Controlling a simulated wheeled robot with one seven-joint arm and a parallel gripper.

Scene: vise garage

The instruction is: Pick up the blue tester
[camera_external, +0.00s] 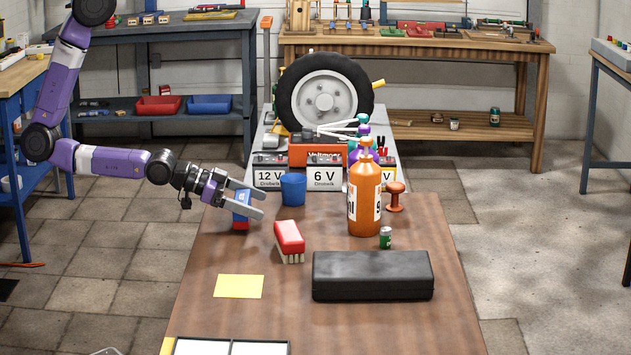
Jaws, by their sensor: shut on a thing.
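The blue tester (242,207) is a small blue block with a red lower part, in the external view at the left edge of the wooden table. My gripper (257,203) comes in from the left, its two grey fingers pointing right. It is shut on the tester, which sits between the fingers. Part of the tester is hidden by the near finger. I cannot tell whether its bottom touches the table.
A blue cup (293,190) stands just right of my gripper, with a red brush (289,238) in front. An orange bottle (366,200), a black case (372,275) and batteries (324,172) are farther right or behind. A yellow sheet (239,287) lies on the table (275,325).

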